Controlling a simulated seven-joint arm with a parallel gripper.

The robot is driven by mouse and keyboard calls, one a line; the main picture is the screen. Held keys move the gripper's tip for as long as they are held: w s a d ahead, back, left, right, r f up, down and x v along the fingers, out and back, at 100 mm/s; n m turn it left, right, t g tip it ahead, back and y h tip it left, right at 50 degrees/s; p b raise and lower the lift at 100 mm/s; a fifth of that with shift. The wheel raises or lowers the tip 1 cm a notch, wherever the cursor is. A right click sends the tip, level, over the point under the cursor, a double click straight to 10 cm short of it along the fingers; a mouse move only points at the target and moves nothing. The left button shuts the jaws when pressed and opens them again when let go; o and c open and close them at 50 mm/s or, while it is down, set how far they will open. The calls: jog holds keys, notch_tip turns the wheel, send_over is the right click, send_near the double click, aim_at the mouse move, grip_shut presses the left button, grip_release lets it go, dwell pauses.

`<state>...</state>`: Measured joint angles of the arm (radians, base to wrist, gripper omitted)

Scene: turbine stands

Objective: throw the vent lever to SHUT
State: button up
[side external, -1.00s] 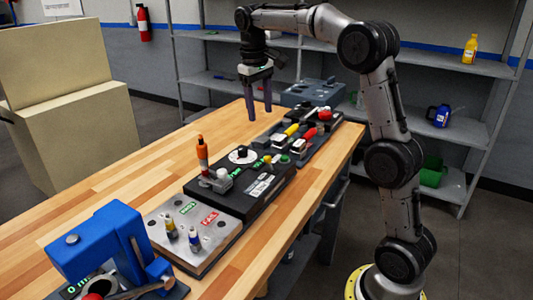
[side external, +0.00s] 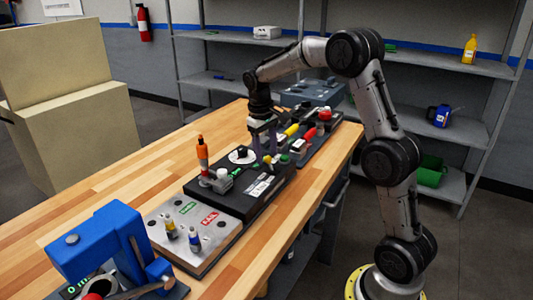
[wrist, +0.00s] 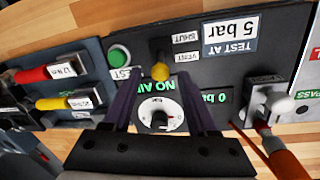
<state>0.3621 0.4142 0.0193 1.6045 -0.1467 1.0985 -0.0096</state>
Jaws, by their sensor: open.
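The vent lever, a short dark stem with a yellow ball (wrist: 160,72), stands on the black test panel (wrist: 240,72) in the wrist view. Beside it are the SHUT label (wrist: 186,38) and the VENT label (wrist: 188,57); the ball end points down in the picture, toward the VENT side. My gripper (wrist: 162,82) is open, with one purple finger on each side of the lever and gaps between. I cannot tell how deep the fingertips reach.
A white dial with black knob (wrist: 157,112) and green displays lie close below the lever. A green button (wrist: 119,54) is near the left finger. A white-topped fitting (wrist: 275,100) and orange-handled tool (side external: 202,150) stand nearby. Yellow- and red-handled parts (side external: 291,130) lie beyond.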

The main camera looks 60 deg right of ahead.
jog(key=shift+f, duration=0.35)
grip_shut()
